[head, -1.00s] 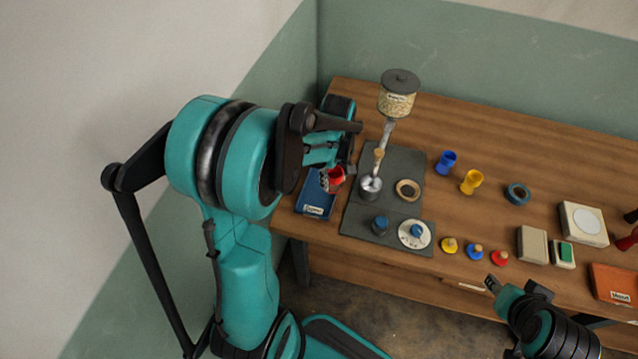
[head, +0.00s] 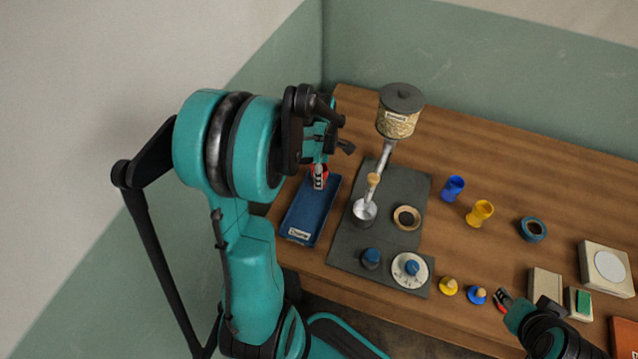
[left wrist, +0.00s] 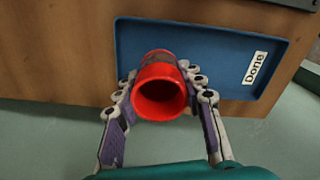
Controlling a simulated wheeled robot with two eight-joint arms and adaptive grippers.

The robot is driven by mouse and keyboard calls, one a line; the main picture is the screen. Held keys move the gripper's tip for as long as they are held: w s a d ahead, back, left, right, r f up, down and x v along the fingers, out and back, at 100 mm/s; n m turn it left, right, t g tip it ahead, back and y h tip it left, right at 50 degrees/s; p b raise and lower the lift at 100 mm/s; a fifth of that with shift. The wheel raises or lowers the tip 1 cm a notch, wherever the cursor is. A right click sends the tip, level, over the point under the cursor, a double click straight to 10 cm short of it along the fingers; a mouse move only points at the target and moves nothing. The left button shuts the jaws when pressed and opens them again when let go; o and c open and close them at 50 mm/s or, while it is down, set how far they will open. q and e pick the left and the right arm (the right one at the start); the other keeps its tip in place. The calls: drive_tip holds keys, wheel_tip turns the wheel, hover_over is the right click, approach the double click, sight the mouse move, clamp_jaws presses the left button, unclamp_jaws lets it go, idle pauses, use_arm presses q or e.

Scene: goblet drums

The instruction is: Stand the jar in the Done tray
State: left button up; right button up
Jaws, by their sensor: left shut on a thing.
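The red goblet-shaped jar (head: 320,170) is at the far end of the blue Done tray (head: 307,212), partly hidden by my left gripper (head: 318,182). In the left wrist view the jar (left wrist: 160,95) shows its round open mouth toward the camera, with a darker band behind the rim. The fingers of my left gripper (left wrist: 163,98) are shut on it from both sides. The tray (left wrist: 215,58) lies behind it there, with its Done label on the right. I cannot tell whether the jar's base touches the tray floor. My right gripper (head: 505,303) is at the front edge of the table, its jaws unclear.
A dark mat with a grain hopper (head: 398,112), a metal cup (head: 364,211) and a dial (head: 410,270) is just right of the tray. A blue goblet (head: 453,188) and a yellow goblet (head: 480,213) stand farther right. The near part of the tray is clear.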

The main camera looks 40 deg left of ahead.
use_arm(q)
wheel_tip(320, 180, down, 3)
drive_tip(key=shift+r+b, duration=0.1)
drive_tip(key=shift+b, duration=0.45)
drive_tip(key=shift+f, duration=0.25)
drive_tip(key=shift+f, duration=0.15)
drive_tip(key=o, duration=1.3)
